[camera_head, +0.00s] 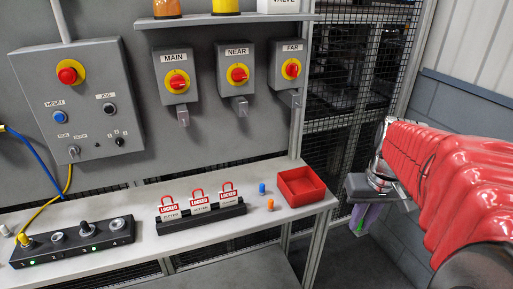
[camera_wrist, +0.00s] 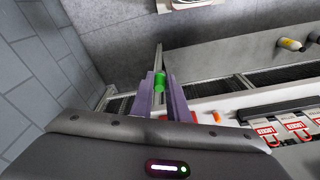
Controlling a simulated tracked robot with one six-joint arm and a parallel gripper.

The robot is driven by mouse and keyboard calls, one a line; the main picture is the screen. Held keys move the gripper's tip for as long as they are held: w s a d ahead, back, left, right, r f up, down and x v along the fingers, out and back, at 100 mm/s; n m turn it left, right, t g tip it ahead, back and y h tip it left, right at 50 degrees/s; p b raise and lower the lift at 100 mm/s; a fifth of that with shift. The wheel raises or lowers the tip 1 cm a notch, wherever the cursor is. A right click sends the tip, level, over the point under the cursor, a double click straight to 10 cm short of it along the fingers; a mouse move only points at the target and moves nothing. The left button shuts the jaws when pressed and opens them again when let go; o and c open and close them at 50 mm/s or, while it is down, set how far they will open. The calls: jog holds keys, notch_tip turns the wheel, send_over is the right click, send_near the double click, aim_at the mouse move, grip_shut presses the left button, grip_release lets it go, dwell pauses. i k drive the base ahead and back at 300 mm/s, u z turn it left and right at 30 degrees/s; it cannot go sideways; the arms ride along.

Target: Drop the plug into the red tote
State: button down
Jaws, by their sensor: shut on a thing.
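My gripper (camera_head: 362,220), with purple fingers, hangs to the right of the shelf's right end in the head view, apart from the red tote. In the wrist view, my gripper (camera_wrist: 160,88) is shut on a green plug (camera_wrist: 160,80) held at the fingertips. A small bit of the green plug (camera_head: 360,227) shows in the head view. The open red tote (camera_head: 310,198) sits at the right end of the grey shelf and looks empty. In the wrist view the tote is mostly hidden behind the fingers and gripper body.
A blue plug (camera_head: 262,188) and an orange plug (camera_head: 270,205) stand left of the tote. A black rack of red LOCKED padlocks (camera_head: 200,215) stands farther left, then a black strip (camera_head: 75,242) with sockets. A mesh fence (camera_head: 335,145) rises behind the shelf's right end.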

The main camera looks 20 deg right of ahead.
aim_at(307, 188)
jog(key=i, duration=0.9)
jog(key=u, duration=0.1)
